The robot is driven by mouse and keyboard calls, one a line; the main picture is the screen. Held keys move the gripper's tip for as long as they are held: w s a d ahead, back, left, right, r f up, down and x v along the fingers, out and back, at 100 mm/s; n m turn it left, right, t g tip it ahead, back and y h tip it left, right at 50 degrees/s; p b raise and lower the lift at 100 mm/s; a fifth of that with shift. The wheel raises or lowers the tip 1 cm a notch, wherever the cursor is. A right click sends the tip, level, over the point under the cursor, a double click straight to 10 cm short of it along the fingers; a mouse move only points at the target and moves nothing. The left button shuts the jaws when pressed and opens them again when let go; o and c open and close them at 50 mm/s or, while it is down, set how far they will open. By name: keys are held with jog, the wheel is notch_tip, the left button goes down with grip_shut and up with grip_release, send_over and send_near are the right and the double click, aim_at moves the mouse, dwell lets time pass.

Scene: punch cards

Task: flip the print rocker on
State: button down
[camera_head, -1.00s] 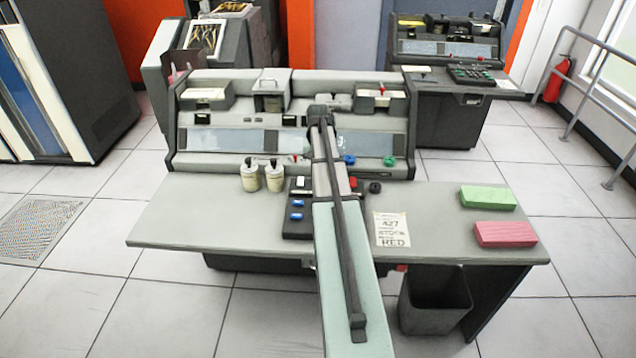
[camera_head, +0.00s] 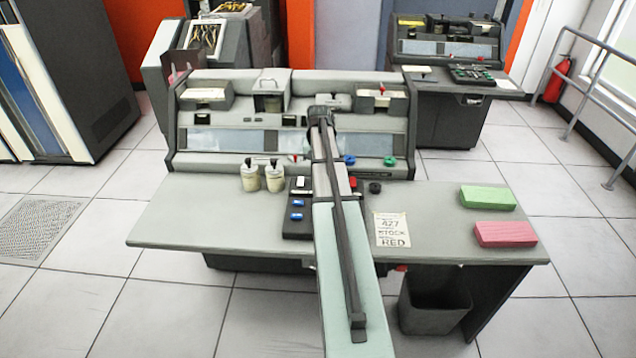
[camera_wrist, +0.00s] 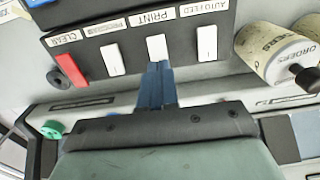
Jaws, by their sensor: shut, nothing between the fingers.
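The print rocker (camera_wrist: 157,47) is a white rocker below the PRINT label (camera_wrist: 152,17) on a dark switch panel in the wrist view. My gripper (camera_wrist: 159,68) is shut and empty, its blue fingers pointing at this rocker. The fingertips are at the rocker's near end and overlap it in the picture; I cannot tell whether they touch. The rocker's tilt is unclear. In the head view, the dark switch panel (camera_head: 298,225) lies on the desk, partly behind my arm, and my gripper is hidden there.
White rockers stand left (camera_wrist: 113,60) and right (camera_wrist: 206,43) of the print rocker, with a red one (camera_wrist: 71,70) farther left. Cream pots (camera_wrist: 275,50) stand close to the panel. The desk (camera_head: 190,225) is clear at left; green (camera_head: 487,197) and pink blocks (camera_head: 505,233) lie at right.

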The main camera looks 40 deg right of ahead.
jog(key=shift+f, duration=0.9)
dwell(0.6)
jog(key=shift+r, duration=0.1)
jog(key=shift+r, duration=3.4)
